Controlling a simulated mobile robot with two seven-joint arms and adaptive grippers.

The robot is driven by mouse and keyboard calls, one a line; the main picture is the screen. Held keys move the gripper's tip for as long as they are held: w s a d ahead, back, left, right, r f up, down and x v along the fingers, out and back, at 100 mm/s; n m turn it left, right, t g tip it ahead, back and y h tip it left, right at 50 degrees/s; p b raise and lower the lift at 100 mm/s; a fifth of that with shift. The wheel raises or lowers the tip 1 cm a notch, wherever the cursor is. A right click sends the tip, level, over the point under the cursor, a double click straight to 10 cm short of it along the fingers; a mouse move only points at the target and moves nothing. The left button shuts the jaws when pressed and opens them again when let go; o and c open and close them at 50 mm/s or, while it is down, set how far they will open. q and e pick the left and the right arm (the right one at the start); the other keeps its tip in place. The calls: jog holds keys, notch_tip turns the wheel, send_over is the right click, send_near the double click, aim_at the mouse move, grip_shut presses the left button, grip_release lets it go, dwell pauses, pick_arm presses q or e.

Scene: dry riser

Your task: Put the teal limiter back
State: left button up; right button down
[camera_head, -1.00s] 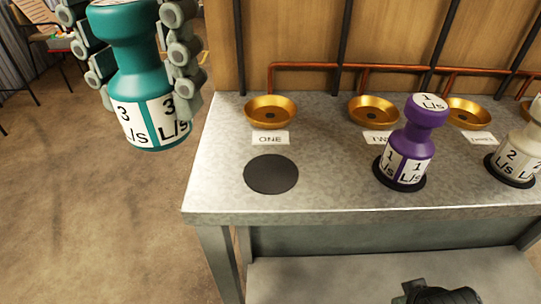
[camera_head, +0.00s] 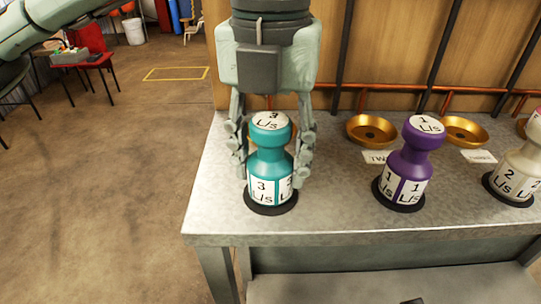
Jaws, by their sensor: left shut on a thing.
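The teal limiter (camera_head: 268,165), labelled 3 L/s, is upright at the black round pad (camera_head: 271,207) near the left end of the metal bench. Its base appears to be on the pad or just above it. My left gripper (camera_head: 270,160) points down from above with its fingers on either side of the limiter, shut on it. The gripper hides the brass dish and the ONE label behind. My right gripper is not in view.
A purple limiter (camera_head: 407,168) labelled 1 L/s and a cream limiter (camera_head: 522,160) labelled 2 L/s stand on black pads to the right. Brass dishes (camera_head: 371,131) line the back, under copper pipes. Bare bench top (camera_head: 336,198) lies between the teal and purple limiters.

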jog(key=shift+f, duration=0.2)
pick_arm(q)
jog(key=shift+f, duration=0.1)
jog(key=o, duration=1.4)
jog(key=shift+o, duration=0.2)
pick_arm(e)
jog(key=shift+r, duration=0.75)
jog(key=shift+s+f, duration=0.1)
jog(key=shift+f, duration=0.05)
